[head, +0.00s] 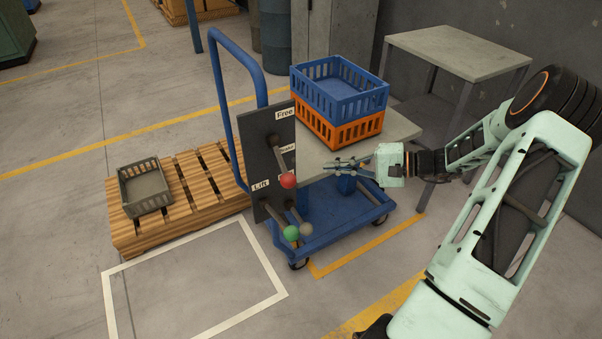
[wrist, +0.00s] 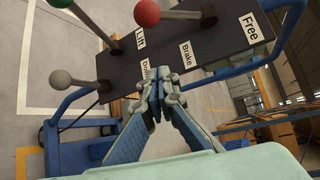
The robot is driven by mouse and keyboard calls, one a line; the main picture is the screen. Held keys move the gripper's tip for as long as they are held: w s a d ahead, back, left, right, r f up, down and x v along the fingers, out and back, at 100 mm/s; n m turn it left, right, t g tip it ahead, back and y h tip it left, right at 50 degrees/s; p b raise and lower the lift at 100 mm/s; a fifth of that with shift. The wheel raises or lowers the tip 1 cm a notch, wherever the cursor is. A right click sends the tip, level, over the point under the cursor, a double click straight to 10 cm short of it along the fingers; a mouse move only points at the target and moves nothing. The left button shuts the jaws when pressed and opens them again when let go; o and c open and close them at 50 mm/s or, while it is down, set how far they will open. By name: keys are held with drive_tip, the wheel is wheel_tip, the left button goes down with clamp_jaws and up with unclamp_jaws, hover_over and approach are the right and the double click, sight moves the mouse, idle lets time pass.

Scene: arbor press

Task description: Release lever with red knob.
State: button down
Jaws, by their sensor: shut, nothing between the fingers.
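The red knob (head: 288,181) sits on the end of a dark lever on the dark panel (head: 255,135) of a blue cart. In the head view, the lever slants down past the Brake label, with the Free label (head: 285,113) above. In the wrist view, the red knob (wrist: 147,12) is at the top edge, and its lever points left, away from the Free label (wrist: 250,27). My gripper (head: 335,163) is right of the red knob and apart from it. In the wrist view, the fingertips (wrist: 158,88) are together and empty, in front of the panel.
Green (head: 291,233) and grey (head: 306,229) knobs on other levers are below the red one. A blue crate (head: 335,90) on an orange crate (head: 340,130) stands on the cart's platform (head: 405,130) near my gripper. A grey table (head: 460,50) stands behind my arm.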

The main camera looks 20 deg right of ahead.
drive_tip(key=b+x, duration=0.2)
drive_tip(key=x, duration=0.8)
drive_tip(key=shift+s+a+r, duration=0.15)
drive_tip(key=shift+s+r, duration=0.05)
drive_tip(key=shift+s, duration=0.4)
drive_tip(key=shift+s+a+r, duration=0.15)
drive_tip(key=shift+s+r, duration=0.05)
drive_tip(key=shift+s, duration=0.45)
drive_tip(key=shift+s+a+r, duration=0.15)
drive_tip(key=shift+s, duration=0.45)
drive_tip(key=shift+r, duration=0.15)
wheel_tip(320, 180, up, 14)
drive_tip(key=s+m+g+h+p, duration=0.1)
drive_tip(key=m+g+h+p, duration=0.4)
drive_tip(key=g+p, duration=0.6)
drive_tip(key=shift+s+m+p, duration=0.2)
drive_tip(key=shift+m+p, duration=0.6)
drive_tip(key=shift+p, duration=6)
drive_tip(key=shift+w+d+r, duration=0.1)
drive_tip(key=shift+r, duration=0.1)
